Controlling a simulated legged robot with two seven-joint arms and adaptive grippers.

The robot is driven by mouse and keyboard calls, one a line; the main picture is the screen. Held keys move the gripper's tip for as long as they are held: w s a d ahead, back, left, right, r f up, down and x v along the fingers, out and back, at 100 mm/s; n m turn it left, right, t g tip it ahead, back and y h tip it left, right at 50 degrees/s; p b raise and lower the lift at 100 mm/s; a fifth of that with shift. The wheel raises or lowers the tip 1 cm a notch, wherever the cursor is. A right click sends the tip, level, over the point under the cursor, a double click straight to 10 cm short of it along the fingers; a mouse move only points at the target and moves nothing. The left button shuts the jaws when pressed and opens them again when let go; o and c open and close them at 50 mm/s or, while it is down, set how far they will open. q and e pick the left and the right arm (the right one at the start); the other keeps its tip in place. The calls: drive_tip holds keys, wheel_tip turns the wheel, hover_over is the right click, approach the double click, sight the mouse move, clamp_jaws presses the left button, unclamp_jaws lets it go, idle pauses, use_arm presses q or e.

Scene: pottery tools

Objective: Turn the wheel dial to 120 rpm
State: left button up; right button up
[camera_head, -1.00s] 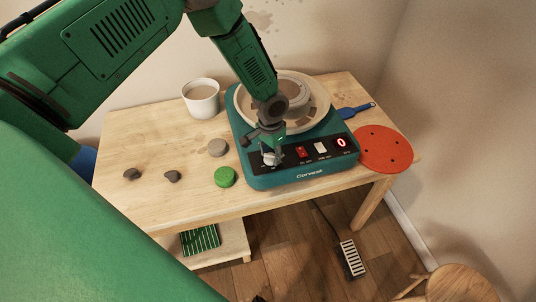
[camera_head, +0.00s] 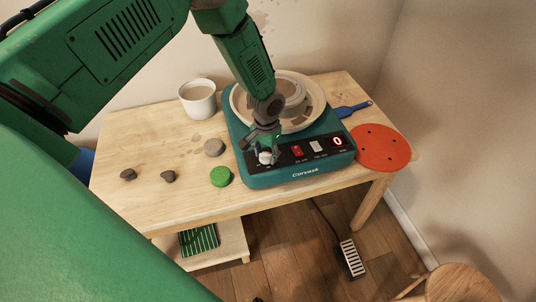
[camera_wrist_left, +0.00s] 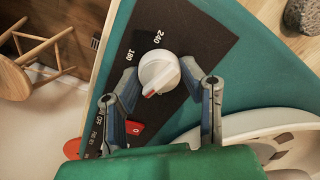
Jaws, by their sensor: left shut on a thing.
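The teal pottery wheel (camera_head: 300,177) stands on the table. Its white dial (camera_head: 266,158) is at the left end of the black front panel. My left gripper (camera_head: 265,151) is over the dial, fingers pointing down and shut on it. In the left wrist view the dial (camera_wrist_left: 160,73) sits between the two fingers (camera_wrist_left: 160,68), its red mark toward the lower left. The numbers 180 and 240 show beside it; other dial numbers are hidden or unclear. The red display (camera_head: 338,141) reads 0. My right gripper is not in view.
A red switch (camera_head: 297,151) and a white switch (camera_head: 316,146) sit right of the dial. A green round lid (camera_head: 221,176), grey lumps (camera_head: 214,147) and a white cup (camera_head: 198,99) stand left of the wheel. A red disc (camera_head: 382,149) lies at the right.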

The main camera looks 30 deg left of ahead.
sight(264, 153)
use_arm(q)
drive_tip(key=o, duration=1.1)
drive_tip(key=shift+s+f, duration=0.15)
drive_tip(key=shift+s, duration=0.15)
drive_tip(key=shift+o, duration=0.2)
drive_tip(key=shift+w+a, duration=0.15)
drive_tip(key=shift+a, duration=0.05)
wheel_tip(264, 153, up, 12)
drive_tip(key=shift+a, duration=0.15)
drive_tip(key=shift+f, duration=0.1)
